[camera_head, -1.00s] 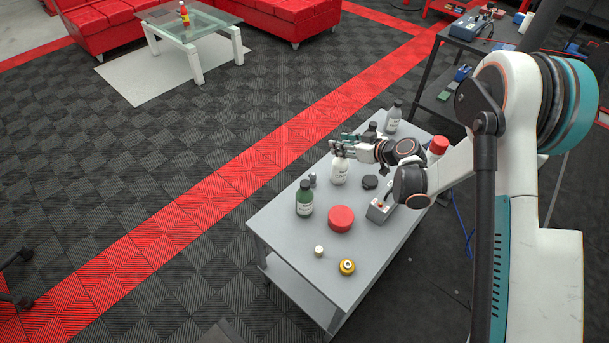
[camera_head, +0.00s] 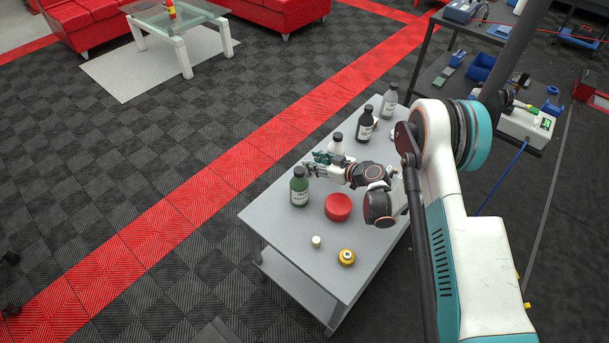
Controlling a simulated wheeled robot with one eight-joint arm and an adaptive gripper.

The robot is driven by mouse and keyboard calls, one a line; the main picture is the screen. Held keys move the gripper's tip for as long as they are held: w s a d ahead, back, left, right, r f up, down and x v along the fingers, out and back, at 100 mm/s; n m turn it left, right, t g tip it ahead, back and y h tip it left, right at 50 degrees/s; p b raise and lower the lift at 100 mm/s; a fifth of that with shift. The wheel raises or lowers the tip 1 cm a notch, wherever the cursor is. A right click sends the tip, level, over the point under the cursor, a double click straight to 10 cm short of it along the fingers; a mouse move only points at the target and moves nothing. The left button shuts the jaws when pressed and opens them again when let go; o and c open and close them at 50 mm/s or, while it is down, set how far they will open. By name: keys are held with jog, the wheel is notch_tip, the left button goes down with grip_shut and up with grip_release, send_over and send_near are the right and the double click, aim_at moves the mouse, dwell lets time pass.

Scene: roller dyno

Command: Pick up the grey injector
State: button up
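My gripper (camera_head: 314,164) is low over the grey table (camera_head: 268,217), pointing left, just behind the green bottle (camera_head: 299,189) and in front of the white bottle (camera_head: 336,150). Its fingers are small here, and I cannot tell how far apart they are. I cannot make out the grey injector now. In the earlier view a small grey item stood just right of the green bottle; my gripper now covers that area.
A red round object (camera_head: 338,207), a small pale-topped item (camera_head: 316,242) and a yellow item (camera_head: 346,258) stand near the front. A dark bottle (camera_head: 366,127) and a grey bottle (camera_head: 389,101) stand at the back. The table's front left corner is clear.

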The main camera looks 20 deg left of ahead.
jog(key=shift+w+a+f, duration=0.1)
jog(key=shift+a+f, duration=0.2)
jog(key=shift+f, duration=0.2)
jog(key=b+x, duration=0.3)
jog(key=x, duration=0.4)
jog(key=shift+b, duration=0.35)
grip_shut()
